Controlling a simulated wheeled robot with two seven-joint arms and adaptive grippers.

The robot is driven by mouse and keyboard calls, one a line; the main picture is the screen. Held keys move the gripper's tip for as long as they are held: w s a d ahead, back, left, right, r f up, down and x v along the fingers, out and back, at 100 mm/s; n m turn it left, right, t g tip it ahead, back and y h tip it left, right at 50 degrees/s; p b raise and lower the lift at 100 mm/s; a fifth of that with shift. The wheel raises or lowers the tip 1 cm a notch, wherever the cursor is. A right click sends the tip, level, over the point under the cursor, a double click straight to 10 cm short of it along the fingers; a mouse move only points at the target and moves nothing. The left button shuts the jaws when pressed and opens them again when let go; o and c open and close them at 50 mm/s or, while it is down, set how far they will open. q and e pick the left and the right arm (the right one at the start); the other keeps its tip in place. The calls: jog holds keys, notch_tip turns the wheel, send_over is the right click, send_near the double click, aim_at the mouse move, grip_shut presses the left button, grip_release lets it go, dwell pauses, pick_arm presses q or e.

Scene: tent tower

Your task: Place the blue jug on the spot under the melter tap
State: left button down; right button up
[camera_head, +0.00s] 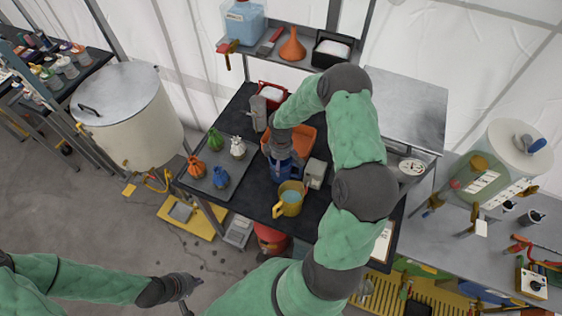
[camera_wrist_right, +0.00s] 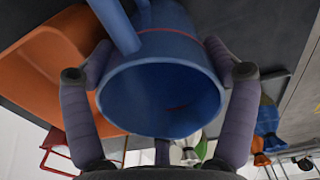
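The blue jug (camera_head: 279,167) is on the dark table beside the orange bin, mostly covered by my right gripper (camera_head: 282,150) in the head view. In the right wrist view, the jug (camera_wrist_right: 160,95) has its open mouth toward the camera, and the fingers of my right gripper (camera_wrist_right: 160,60) are closed against both sides of it. A large pale drum with a metal lid (camera_head: 125,95), apparently the melter, stands at the left. Its tap fittings (camera_head: 155,181) show low on its right side. A small orange square (camera_head: 129,190) lies below. My left gripper (camera_head: 183,286) is low over the floor, away from the jug.
A yellow jug (camera_head: 289,200) stands close in front of the blue jug. The orange bin (camera_head: 304,137) is right behind it. Small tied bags sit on a grey tray (camera_head: 203,183) to the left. A yellow platform (camera_head: 175,220) is on the floor. Grey floor at left is mostly clear.

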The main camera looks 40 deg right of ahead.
jog(key=shift+o, duration=1.1)
